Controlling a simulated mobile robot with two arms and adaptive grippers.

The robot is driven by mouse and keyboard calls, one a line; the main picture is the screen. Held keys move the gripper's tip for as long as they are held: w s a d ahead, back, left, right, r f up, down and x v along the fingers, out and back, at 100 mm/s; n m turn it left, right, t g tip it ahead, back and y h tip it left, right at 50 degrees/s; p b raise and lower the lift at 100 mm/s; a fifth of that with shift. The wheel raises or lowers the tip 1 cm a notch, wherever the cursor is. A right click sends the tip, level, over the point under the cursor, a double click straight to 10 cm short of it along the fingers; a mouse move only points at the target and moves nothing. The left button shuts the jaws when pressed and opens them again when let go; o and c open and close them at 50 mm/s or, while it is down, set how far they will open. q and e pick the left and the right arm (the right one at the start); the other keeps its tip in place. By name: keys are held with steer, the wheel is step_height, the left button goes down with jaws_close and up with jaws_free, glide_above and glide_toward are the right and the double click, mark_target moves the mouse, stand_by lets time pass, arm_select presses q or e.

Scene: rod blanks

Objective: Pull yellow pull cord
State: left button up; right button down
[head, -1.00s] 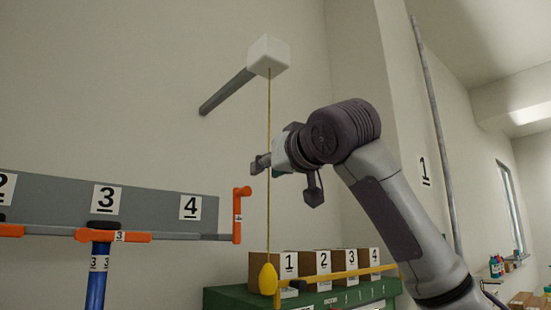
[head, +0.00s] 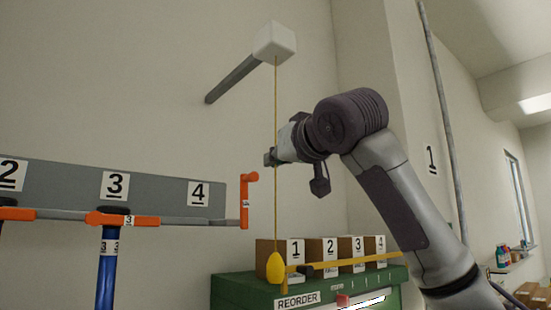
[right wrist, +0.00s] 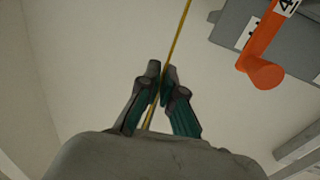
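The yellow pull cord (head: 276,110) hangs from a white box on a wall bracket and ends in a yellow oval knob (head: 275,267). My right gripper (head: 270,157) is at the cord, around the middle of its length, well above the knob. In the right wrist view, the cord (right wrist: 180,30) runs between the nearly touching fingertips of the right gripper (right wrist: 162,73), which look shut on it. The cord shows again below the fingers. My left gripper is not in view.
The white box (head: 274,41) is above the gripper. A grey numbered board (head: 150,190) with an orange handle (head: 245,200) stands left of the cord. Numbered cartons (head: 320,252) sit on a green cabinet (head: 240,285) behind a yellow bar (head: 340,264).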

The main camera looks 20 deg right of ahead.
steer(key=shift+f+b, duration=0.45)
steer(key=shift+f, duration=0.25)
steer(key=c, duration=1.2)
jaws_free()
steer(key=shift+r, duration=0.15)
steer(key=shift+c, duration=0.2)
steer(key=s+d, duration=0.2)
steer(key=s, duration=1)
steer(key=shift+w, duration=0.1)
